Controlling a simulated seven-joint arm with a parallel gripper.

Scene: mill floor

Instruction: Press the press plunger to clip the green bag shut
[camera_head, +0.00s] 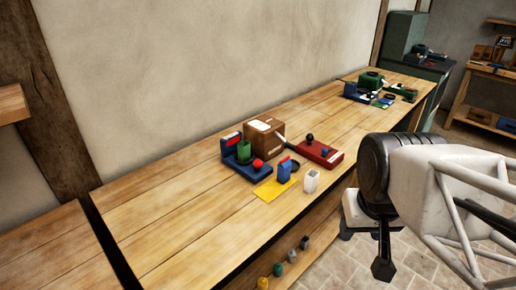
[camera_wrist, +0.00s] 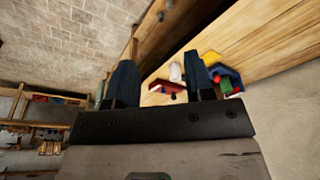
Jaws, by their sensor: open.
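The green bag (camera_head: 244,152) stands upright on a blue press (camera_head: 262,176) on the workbench in the head view. A red ball knob (camera_head: 257,164) shows at the front of the press; I take it for the plunger, but cannot tell for sure. My gripper (camera_head: 383,268) is at the right in the head view, beyond the bench's front edge and well apart from the press. In the wrist view my gripper (camera_wrist: 162,76) is open with nothing between its fingers. The blue press (camera_wrist: 228,76) shows there small and far off, partly behind the right finger.
Around the press are a brown box (camera_head: 262,139), a red device with black knobs (camera_head: 326,153), a blue bag (camera_head: 284,172), a white container (camera_head: 311,181) and a yellow sheet (camera_head: 272,189). More devices stand at the far bench end. The bench's near left (camera_head: 170,215) is clear.

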